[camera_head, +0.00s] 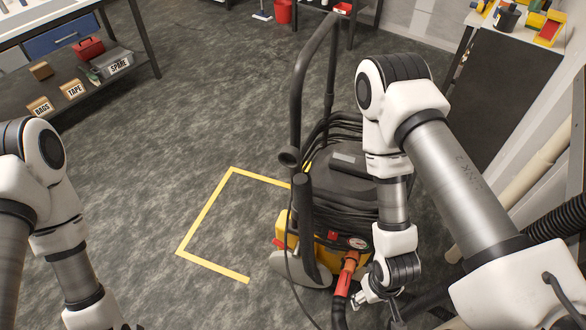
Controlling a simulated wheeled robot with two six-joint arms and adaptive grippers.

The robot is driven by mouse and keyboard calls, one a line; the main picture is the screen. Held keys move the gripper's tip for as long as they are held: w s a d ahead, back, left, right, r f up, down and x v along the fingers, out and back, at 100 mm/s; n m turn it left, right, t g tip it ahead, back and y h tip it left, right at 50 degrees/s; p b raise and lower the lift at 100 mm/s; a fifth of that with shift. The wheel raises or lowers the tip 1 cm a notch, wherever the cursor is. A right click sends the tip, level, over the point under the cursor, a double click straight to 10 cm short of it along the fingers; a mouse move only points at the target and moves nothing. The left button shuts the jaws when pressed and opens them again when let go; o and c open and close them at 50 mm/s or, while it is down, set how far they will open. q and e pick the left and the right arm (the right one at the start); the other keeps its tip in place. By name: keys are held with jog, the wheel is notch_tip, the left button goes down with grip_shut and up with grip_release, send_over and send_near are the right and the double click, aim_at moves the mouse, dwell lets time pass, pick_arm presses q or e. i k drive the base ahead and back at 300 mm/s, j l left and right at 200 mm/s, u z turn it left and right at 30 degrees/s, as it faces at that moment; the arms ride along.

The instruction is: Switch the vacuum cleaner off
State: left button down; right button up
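The vacuum cleaner (345,187) stands upright on the floor right of centre. It has a black top, a yellow lower body and a tall black handle. Its front carries a small red part (333,235), a round gauge (357,243) and an orange-red hose connector (347,272). I cannot tell which part is the switch. My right gripper (376,299) is low at the front right of the cleaner, beside the hose connector. Its fingers are small and partly hidden, and I see nothing clearly held. My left arm hangs at the left, its gripper cut off by the bottom edge.
Yellow floor tape (207,211) marks a corner left of the cleaner. A black cable and hose (339,312) run down in front. A shelf (130,88) with labelled boxes is at upper left, a cluttered bench at upper right. The floor between is clear.

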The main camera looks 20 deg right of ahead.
aim_at(332, 236)
jog(key=i+j+z, duration=0.1)
jog(key=j+z, duration=0.7)
jog(key=j, duration=0.2)
jog(key=j+z, duration=0.45)
jog(key=j, duration=0.1)
